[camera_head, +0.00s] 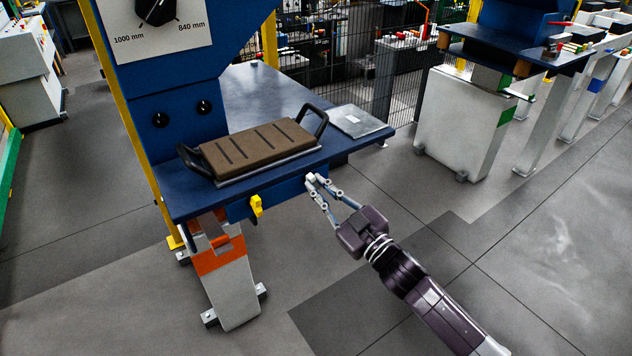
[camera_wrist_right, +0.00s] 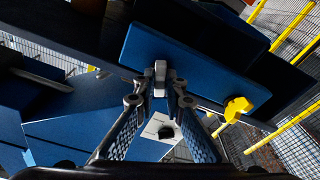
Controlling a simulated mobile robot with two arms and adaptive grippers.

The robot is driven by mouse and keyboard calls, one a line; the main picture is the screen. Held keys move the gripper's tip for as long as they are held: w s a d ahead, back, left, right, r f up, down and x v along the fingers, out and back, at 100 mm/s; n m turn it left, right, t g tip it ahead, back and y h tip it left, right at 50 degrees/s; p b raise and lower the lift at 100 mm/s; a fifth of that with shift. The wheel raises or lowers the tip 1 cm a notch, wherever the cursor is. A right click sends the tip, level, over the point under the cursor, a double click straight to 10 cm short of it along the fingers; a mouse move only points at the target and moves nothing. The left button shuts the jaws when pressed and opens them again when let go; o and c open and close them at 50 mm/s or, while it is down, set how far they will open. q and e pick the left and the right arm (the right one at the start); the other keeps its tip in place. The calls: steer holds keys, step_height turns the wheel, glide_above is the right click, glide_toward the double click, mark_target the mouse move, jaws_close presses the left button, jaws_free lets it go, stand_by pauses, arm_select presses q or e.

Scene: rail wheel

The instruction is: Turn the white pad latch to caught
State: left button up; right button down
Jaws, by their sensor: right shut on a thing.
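The white latch (camera_wrist_right: 160,72) is a small pale block on the front edge of the blue table. My right gripper (camera_wrist_right: 161,84) has its two fingertips closed on it from either side. In the head view the right gripper (camera_head: 318,184) reaches the table's front edge from the lower right, and its fingertips hide most of the latch. Which way the latch is turned is hard to tell. A brown grooved pad (camera_head: 258,146) lies on a tray with black handles on the blue table (camera_head: 262,90). My left gripper is not in view.
A yellow latch (camera_head: 256,206) sits on the same front edge, left of my right gripper; it also shows in the wrist view (camera_wrist_right: 237,108). A grey plate (camera_head: 357,121) lies at the table's right end. An orange-banded leg (camera_head: 220,258) stands below. Floor in front is clear.

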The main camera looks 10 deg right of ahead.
steer(key=n, duration=0.2)
steer(key=shift+d+r+n+y+p, duration=0.1)
steer(key=shift+n+y+p, duration=0.2)
steer(key=shift+p, duration=0.05)
steer(key=n, duration=0.2)
steer(key=shift+n+g, duration=0.3)
steer(key=shift+g, duration=0.1)
steer(key=n+p, duration=0.1)
steer(key=n, duration=0.2)
steer(key=shift+r, duration=0.1)
steer(key=shift+n+g+y+p, duration=0.3)
steer(key=shift+n+g+p, duration=0.1)
steer(key=shift+n, duration=0.6)
